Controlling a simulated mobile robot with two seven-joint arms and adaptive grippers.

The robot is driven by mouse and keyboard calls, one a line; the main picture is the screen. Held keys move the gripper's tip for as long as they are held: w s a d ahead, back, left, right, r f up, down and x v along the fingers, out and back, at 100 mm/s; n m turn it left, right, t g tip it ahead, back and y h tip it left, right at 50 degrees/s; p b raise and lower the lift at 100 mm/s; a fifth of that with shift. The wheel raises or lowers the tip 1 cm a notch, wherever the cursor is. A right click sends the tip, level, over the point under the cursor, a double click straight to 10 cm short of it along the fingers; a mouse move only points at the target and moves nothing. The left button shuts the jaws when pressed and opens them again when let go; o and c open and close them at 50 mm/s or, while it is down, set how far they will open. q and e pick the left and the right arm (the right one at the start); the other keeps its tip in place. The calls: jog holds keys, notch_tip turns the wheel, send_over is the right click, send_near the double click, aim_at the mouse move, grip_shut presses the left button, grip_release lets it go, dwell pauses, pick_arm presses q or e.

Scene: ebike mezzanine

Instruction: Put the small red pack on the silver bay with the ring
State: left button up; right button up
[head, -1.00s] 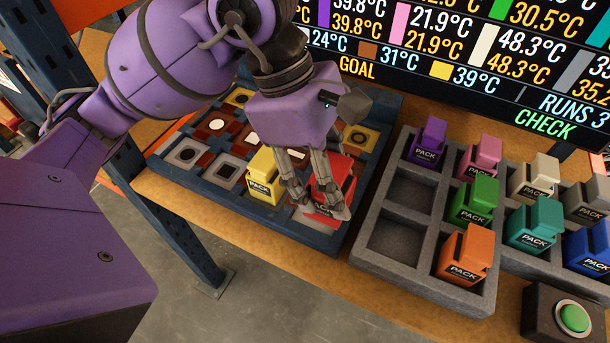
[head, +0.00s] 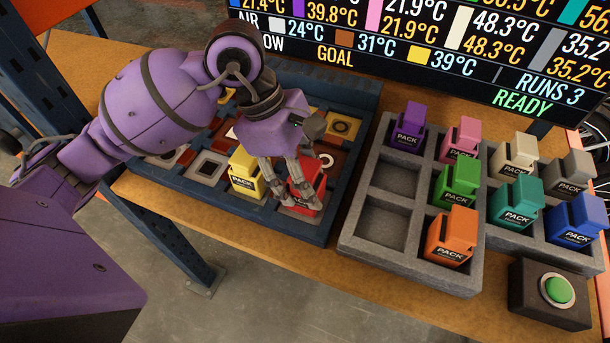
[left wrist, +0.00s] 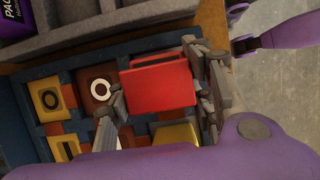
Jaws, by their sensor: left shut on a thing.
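The small red pack (head: 305,190) is between the fingers of my left gripper (head: 300,198), at the front right corner of the blue bay board (head: 270,222). The left gripper is shut on it; the red pack also shows between the fingers in the left wrist view (left wrist: 158,85). I cannot tell whether its base touches the board. A silver bay (head: 207,167) with a dark mark, apparently a square, lies left of the yellow pack. Another silver bay further left is mostly hidden by my left arm; its mark cannot be read now.
A yellow pack (head: 243,175) stands on the board close left of the red one. A grey foam tray (head: 350,243) to the right holds several coloured packs and has empty pockets. A green button box (head: 550,293) stands front right. A screen (head: 430,55) reads READY.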

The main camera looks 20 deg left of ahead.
pick_arm(q)
jog(key=shift+f, duration=0.2)
jog(key=o, duration=1.6)
jog(key=shift+r, duration=0.1)
jog(key=shift+r, duration=0.35)
jog(key=v, duration=1.1)
jog(key=shift+a+r, duration=0.25)
